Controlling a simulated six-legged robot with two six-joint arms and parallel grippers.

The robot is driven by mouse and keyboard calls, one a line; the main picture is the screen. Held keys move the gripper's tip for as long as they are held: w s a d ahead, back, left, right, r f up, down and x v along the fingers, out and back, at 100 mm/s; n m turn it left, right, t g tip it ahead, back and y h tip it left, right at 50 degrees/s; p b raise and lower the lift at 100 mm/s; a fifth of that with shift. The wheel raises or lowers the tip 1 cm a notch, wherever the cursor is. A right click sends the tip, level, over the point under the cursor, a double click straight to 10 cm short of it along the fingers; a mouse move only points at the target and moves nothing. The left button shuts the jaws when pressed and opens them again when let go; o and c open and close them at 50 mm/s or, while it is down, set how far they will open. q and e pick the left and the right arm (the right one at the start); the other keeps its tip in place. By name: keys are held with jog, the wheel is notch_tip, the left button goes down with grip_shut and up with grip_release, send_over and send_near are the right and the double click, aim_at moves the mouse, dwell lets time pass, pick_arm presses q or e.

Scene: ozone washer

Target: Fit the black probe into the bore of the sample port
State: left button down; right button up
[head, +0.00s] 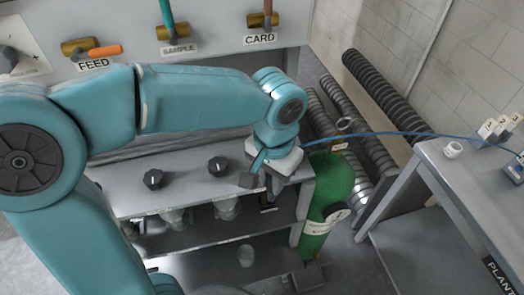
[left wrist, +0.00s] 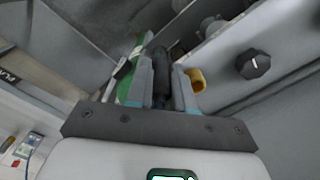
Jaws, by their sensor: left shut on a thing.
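My left gripper (head: 268,180) is over the right end of the grey bench top, pointing down. In the left wrist view my left gripper (left wrist: 162,95) is shut on the black probe (left wrist: 161,68), a dark rod standing out between its fingers. The probe is not clear in the head view. A SAMPLE label (head: 178,49) is on the back panel, under a brass valve (head: 178,31) with a teal handle. A brass ring-like piece (left wrist: 196,80) shows just right of the fingers in the wrist view; I cannot tell whether it is the sample port. No bore is clearly visible.
Black knobs (head: 153,178) stand on the bench top (head: 185,193). A green gas cylinder (head: 328,185) stands at its right end. A blue cable (head: 400,133) runs from near my gripper toward the side table (head: 450,172). Ribbed hoses (head: 380,95) lie behind.

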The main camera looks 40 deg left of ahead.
pick_arm(q)
jog(key=w+a+p, duration=0.1)
jog(key=w+a, duration=0.1)
jog(key=a, duration=0.1)
jog(key=w+a, duration=0.3)
jog(key=shift+a+r+p, duration=0.1)
jog(key=shift+p, duration=0.3)
jog(key=f+b, duration=0.2)
jog(key=a+f+b, duration=0.1)
jog(key=f, duration=0.1)
jog(key=shift+w, duration=0.4)
jog(key=shift+w+a, duration=0.1)
jog(key=shift+w, duration=0.15)
jog(key=c, duration=1.2)
grip_release()
jog(key=shift+w+a, duration=0.1)
jog(key=shift+o, duration=1.1)
jog(key=shift+s+r, duration=0.2)
jog(key=shift+s, duration=0.1)
jog(key=shift+w+r, duration=0.15)
jog(key=shift+w, duration=0.15)
notch_tip(320, 180, up, 12)
jog(key=shift+f, duration=0.25)
pick_arm(e)
jog(key=shift+s+f, duration=0.2)
